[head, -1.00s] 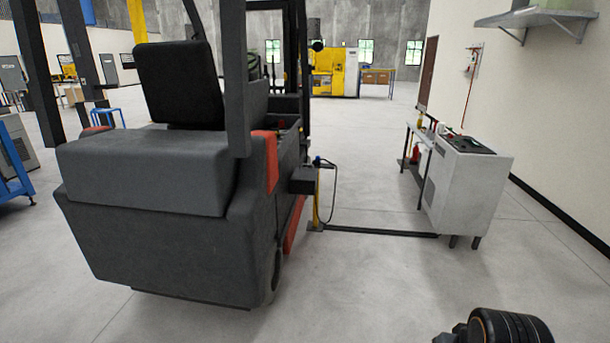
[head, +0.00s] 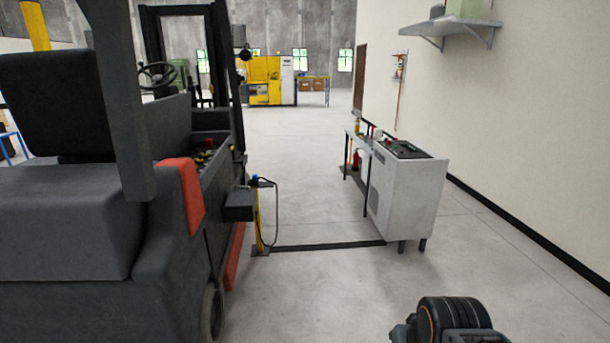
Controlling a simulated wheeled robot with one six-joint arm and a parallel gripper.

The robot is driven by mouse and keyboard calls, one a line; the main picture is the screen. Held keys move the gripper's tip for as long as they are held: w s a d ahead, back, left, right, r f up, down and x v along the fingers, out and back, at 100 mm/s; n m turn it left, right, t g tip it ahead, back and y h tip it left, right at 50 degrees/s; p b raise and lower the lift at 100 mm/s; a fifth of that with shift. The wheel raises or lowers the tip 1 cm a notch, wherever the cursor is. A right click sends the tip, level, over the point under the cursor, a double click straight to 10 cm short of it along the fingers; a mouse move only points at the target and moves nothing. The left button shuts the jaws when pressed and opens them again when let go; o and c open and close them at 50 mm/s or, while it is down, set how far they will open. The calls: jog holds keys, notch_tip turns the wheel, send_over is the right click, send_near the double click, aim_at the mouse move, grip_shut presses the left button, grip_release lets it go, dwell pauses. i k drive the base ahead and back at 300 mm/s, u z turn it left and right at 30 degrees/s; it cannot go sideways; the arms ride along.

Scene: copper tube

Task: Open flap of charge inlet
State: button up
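A dark box (head: 238,206) is fixed to the right side of the grey and red forklift (head: 150,235). It may be the charge inlet; its flap cannot be made out from here. A yellow post (head: 258,222) stands beside it, with a blue-tipped plug and a dark cable (head: 276,215) at its top. Part of my arm shows at the bottom right edge, well short of the forklift. My gripper's fingers are not in view.
A grey-white cabinet (head: 405,195) with a control top stands at right, joined to the post by a black floor strip (head: 325,246). A wall shelf (head: 452,27) hangs upper right. Grey floor (head: 310,300) is open between the forklift and the cabinet.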

aim_at(238, 197)
jog(key=u, duration=0.05)
jog(key=i, duration=2.15)
jog(key=u, duration=1.05)
jog(key=i, duration=2.15)
jog(key=u, duration=0.8)
